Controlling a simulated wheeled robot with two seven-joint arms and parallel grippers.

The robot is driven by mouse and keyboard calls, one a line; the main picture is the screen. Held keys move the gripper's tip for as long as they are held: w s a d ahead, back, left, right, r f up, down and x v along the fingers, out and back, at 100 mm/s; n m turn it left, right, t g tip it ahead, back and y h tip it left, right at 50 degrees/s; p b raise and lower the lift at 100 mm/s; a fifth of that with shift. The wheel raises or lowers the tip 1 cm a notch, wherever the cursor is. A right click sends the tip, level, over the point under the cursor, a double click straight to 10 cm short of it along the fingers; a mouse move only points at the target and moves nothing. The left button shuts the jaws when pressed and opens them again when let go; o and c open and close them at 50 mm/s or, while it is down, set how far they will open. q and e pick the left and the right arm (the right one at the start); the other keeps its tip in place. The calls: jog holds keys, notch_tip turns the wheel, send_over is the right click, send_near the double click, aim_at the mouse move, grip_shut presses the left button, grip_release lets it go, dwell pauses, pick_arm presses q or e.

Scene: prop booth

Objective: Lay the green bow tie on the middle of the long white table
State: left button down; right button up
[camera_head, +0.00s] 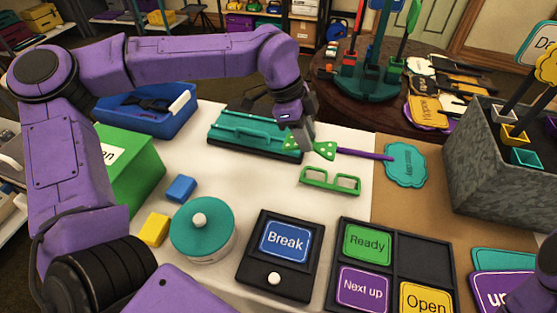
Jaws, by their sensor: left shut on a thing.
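The green bow tie (326,151) with pale dots is in my left gripper (306,148), which is shut on its middle. One wing shows on each side of the fingers. The bow tie is over the white table (226,170), near its far right part, between the teal case and the green glasses. I cannot tell whether it touches the table top. My right gripper is out of view; only a purple bit of that arm shows at the bottom right corner.
Green glasses (330,181) lie just nearer than the bow tie. A teal case (250,135) lies behind left, a teal sign (405,165) on a purple stick to the right. A teal-lidded pot (202,228) and a Break sign (284,241) stand nearer. White table is bare left of the glasses.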

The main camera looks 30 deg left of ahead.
aim_at(288, 141)
pick_arm(q)
jog(key=a, duration=0.1)
jog(key=a+f, duration=0.1)
jog(key=s+a, duration=0.1)
jog(key=a, duration=0.1)
jog(key=shift+f+p, duration=0.35)
jog(key=a+f, duration=0.2)
jog(key=s+a+f, duration=0.1)
jog(key=a+f, duration=0.1)
jog(key=f, duration=0.1)
jog(key=shift+s+a+p, duration=0.15)
jog(key=shift+a+p, duration=0.1)
jog(key=shift+p, duration=0.05)
jog(key=shift+a+f, duration=0.15)
jog(key=shift+f, duration=0.15)
jog(key=f, duration=0.4)
jog(key=shift+s+a, duration=0.2)
jog(key=shift+a, duration=0.15)
jog(key=c, duration=0.9)
grip_release()
jog(key=shift+r, duration=0.1)
jog(key=v, duration=1.2)
jog(key=shift+p, duration=0.45)
